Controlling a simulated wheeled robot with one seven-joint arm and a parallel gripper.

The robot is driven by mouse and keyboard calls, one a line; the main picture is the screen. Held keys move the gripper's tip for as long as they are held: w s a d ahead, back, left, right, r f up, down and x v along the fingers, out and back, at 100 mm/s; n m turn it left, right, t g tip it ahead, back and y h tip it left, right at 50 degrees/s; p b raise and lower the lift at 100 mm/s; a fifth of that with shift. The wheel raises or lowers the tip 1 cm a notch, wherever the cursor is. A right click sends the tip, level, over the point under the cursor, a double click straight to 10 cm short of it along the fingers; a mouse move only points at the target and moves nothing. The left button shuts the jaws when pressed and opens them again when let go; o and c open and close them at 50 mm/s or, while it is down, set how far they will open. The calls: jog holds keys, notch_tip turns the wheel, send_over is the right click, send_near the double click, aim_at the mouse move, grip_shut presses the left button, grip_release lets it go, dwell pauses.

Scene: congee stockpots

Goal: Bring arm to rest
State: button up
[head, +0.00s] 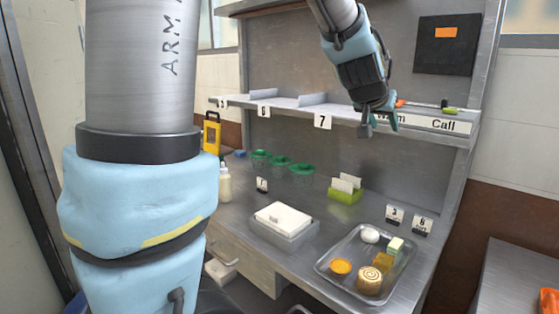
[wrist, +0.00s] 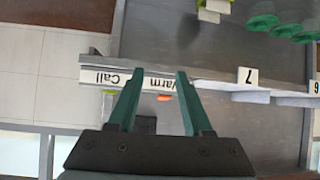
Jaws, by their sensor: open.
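My gripper (head: 377,124) hangs in front of the upper shelf, near its labelled right part, in the head view. In the wrist view my gripper (wrist: 157,98) shows two green fingers spread apart with nothing between them. Behind the fingers is the shelf edge with the "Warm" and "Call" labels (wrist: 112,78). My arm is raised above the counter (head: 300,215) and touches nothing that I can see.
A metal tray (head: 322,266) with several food items stands at the counter's right. The shelf (head: 275,112) carries number tags. Open air lies between gripper and counter.

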jog(key=s+a+f+n+g+y, duration=0.2)
jog(key=a+f+n+g+y, duration=0.15)
jog(key=a+f, duration=0.95)
jog(key=s+a+f+n+g+y, duration=0.1)
jog(key=s+a+f, duration=0.2)
jog(key=a, duration=0.6)
jog(key=s+a+f+n+g+y, duration=0.1)
jog(key=s+a+f, duration=0.3)
jog(key=s+a, duration=0.4)
jog(key=shift+s+a+g+y, duration=0.2)
jog(key=shift+a+g+y, duration=0.3)
jog(key=shift+g, duration=0.25)
jog(key=shift+d+n, duration=0.1)
jog(key=shift+n, duration=0.15)
